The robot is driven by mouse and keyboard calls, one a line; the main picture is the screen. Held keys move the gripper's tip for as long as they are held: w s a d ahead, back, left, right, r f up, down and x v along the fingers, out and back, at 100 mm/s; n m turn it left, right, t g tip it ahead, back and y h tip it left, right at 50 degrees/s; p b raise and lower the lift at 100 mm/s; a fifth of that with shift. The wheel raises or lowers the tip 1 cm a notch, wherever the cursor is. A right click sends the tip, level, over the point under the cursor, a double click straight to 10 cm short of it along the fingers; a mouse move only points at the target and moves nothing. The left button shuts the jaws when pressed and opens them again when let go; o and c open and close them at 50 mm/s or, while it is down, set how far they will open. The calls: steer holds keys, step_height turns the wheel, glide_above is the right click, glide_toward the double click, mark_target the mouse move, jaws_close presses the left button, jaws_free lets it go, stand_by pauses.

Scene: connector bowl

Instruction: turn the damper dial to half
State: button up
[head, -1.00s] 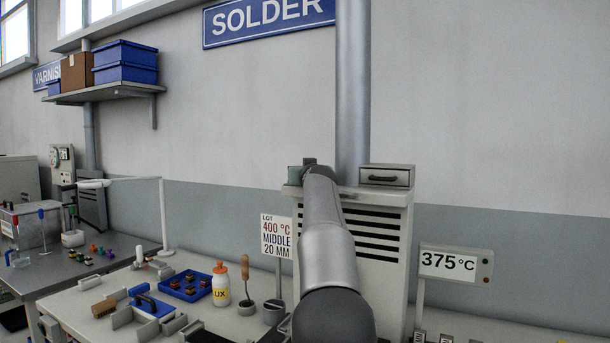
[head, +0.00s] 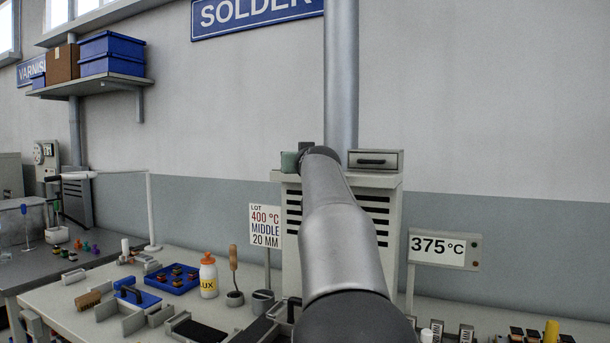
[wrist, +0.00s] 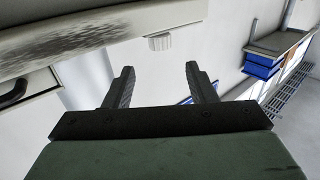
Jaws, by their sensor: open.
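A small ribbed white knob (wrist: 159,42), which looks like the damper dial, sticks out from the edge of a pale housing (wrist: 110,28) in the wrist view. I cannot read its setting. My gripper (wrist: 159,68) is open and empty, its two dark fingers spread apart. The knob appears just past the fingertips, roughly centred between them, not gripped. In the head view, my arm reaches to the top of the vented grey cabinet (head: 390,235) and hides the dial and fingers.
A small drawer box (head: 375,160) sits on the cabinet beside a vertical duct (head: 341,80). A 375 °C display (head: 443,249) stands right and a lot sign (head: 265,226) left. The bench holds a flux bottle (head: 208,276) and blue tray (head: 172,281).

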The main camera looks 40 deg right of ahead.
steer(key=b+v, duration=0.1)
steer(key=v, duration=0.5)
steer(key=shift+s+a, duration=0.2)
steer(key=shift+s, duration=0.1)
steer(key=s+a+f+n+g+y+p, duration=0.3)
steer(key=a+f+g+y+p, duration=0.5)
steer(key=a+f, duration=1.35)
steer(key=s+a+f+n+g+p, duration=0.1)
steer(key=s+a+f, duration=0.3)
steer(key=s, duration=0.4)
steer(key=s+a+f+n+g+p, duration=0.1)
steer(key=s+a+f+g+p, duration=0.2)
steer(key=s, duration=0.5)
steer(key=s+a+f+n+g+p, duration=0.1)
steer(key=s+a+f+g+p, duration=0.2)
steer(key=s+a+f, duration=0.3)
steer(key=shift+s+a+f+y, duration=0.25)
steer(key=shift+s+f, duration=0.35)
steer(key=shift+s, duration=0.55)
